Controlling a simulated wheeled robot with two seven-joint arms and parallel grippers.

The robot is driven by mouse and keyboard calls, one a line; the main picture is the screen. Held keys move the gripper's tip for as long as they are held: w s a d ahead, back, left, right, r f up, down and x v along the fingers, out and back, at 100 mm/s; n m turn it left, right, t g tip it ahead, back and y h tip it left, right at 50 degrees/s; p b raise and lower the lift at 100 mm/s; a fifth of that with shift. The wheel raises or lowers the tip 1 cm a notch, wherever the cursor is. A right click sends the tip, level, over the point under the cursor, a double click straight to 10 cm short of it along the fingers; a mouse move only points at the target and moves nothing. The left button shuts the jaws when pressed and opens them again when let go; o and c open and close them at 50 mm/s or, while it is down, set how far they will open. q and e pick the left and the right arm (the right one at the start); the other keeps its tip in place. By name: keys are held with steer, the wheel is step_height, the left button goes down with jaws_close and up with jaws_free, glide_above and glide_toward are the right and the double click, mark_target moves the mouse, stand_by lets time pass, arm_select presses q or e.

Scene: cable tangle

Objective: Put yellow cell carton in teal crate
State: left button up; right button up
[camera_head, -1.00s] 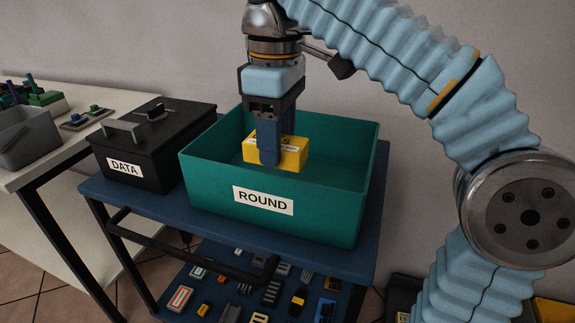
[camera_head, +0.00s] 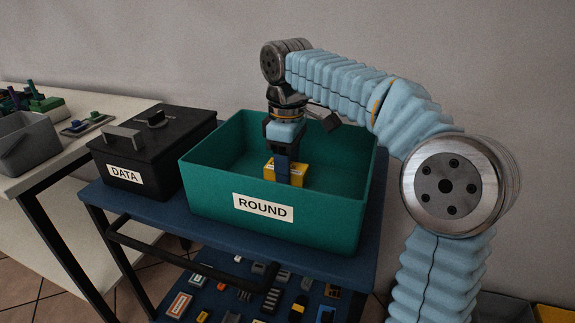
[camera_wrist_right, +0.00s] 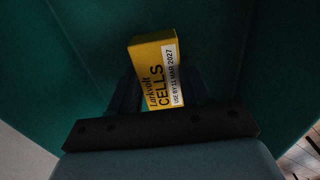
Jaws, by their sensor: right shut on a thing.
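The yellow cell carton (camera_head: 297,172) is inside the teal crate (camera_head: 220,197), low between its walls. The crate carries a label reading ROUND. My right gripper (camera_head: 283,178) reaches down into the crate and is shut on the carton. In the right wrist view the carton (camera_wrist_right: 160,75) sits between the two dark fingers (camera_wrist_right: 160,92), with CELLS and a use-by date on it, and teal walls around. I cannot tell whether the carton touches the crate floor. My left gripper is not in view.
A black lidded box (camera_head: 140,165) labelled DATA stands left of the crate on the blue cart (camera_head: 330,262). A pale table (camera_head: 30,175) with a grey bin (camera_head: 27,145) is at far left. Several small parts lie on the cart's lower shelf. The crate's visible inside is otherwise bare.

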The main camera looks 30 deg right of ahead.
steer(key=shift+f, duration=0.2)
steer(key=shift+f+b, duration=0.3)
steer(key=shift+f, duration=0.25)
steer(key=o, duration=1.4)
step_height(320, 180, up, 9)
steer(key=shift+f+p, duration=0.15)
steer(key=shift+p, duration=0.15)
